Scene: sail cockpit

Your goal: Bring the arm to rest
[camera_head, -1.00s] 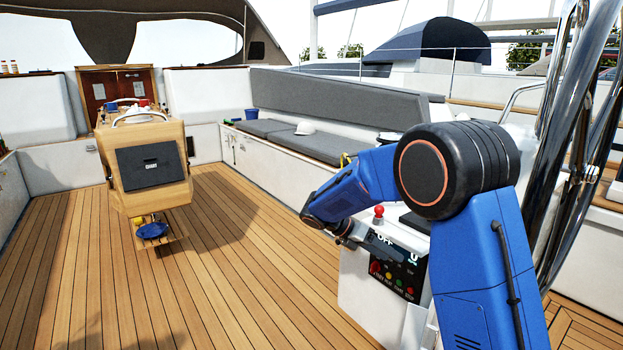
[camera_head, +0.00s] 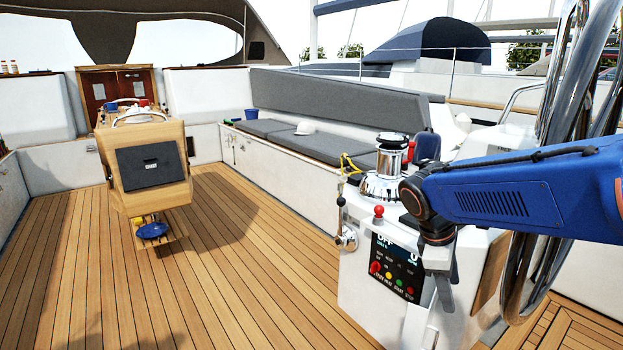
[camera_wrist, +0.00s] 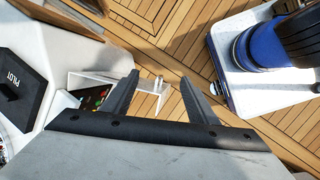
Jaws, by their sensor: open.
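My blue arm reaches in from the right edge in the head view, its forearm roughly level. My gripper (camera_head: 438,295) hangs below the wrist with its fingers pointing down, in front of the right part of the white console (camera_head: 366,297). In the wrist view, my gripper (camera_wrist: 160,97) shows two dark fingers spread apart with nothing held between them. The teak floor and a pale bracket-like bar (camera_wrist: 120,80) show beyond them. I cannot tell whether the gripper touches the console.
The console carries a control panel (camera_head: 396,266), a red-knobbed lever (camera_head: 379,212) and a chrome winch (camera_head: 386,170). Steel tubes (camera_head: 570,130) stand close to my arm at right. A wooden pedestal (camera_head: 150,165) stands at left. The teak floor (camera_head: 230,280) between is clear.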

